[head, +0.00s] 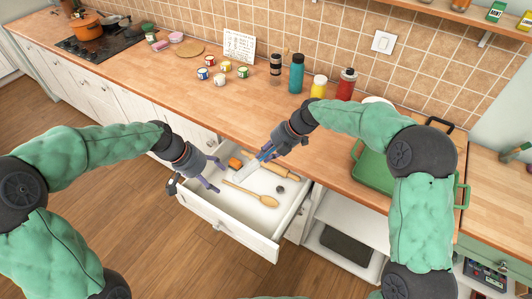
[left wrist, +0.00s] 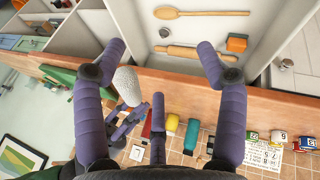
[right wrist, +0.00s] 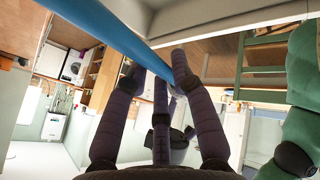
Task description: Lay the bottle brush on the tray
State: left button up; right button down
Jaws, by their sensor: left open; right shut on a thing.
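The bottle brush has a blue handle (right wrist: 95,30) and a pale bristle head (head: 246,170). My right gripper (head: 268,154) is shut on the blue handle and holds the brush above the open drawer (head: 225,227). The pale head also shows in the left wrist view (left wrist: 127,86), beside my left gripper's fingers. My left gripper (head: 216,177) is open and empty over the drawer, left of the brush and apart from it. The green tray (head: 371,190) lies on the counter at the right, partly hidden behind my right arm.
The drawer holds a wooden spoon (head: 251,194), a rolling pin (head: 283,173), an orange block (head: 235,163) and a small dark round thing (head: 280,189). Several small cans, a teal bottle (head: 296,74), a yellow bottle (head: 319,87) and a red bottle (head: 346,84) stand along the back.

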pick_arm(q)
jog(key=s+a+f+n+y, duration=0.1)
jog(key=s+a+f+n, duration=0.1)
jog(key=s+f+n, duration=0.5)
jog(key=s+a+f+n, duration=0.2)
jog(key=s+f, duration=0.1)
jog(key=f, duration=0.7)
jog(key=s+d+f+m, duration=0.2)
jog(key=s+d+f, duration=0.2)
jog(key=f, duration=0.2)
jog(key=s+d+f+m, duration=0.2)
jog(key=s+d+f, duration=0.2)
jog(key=f, duration=0.3)
jog(key=shift+s+d+f+g, duration=0.15)
jog(key=shift+s+d+g, duration=0.2)
jog(key=shift+s, duration=0.45)
jog(key=shift+w, duration=0.1)
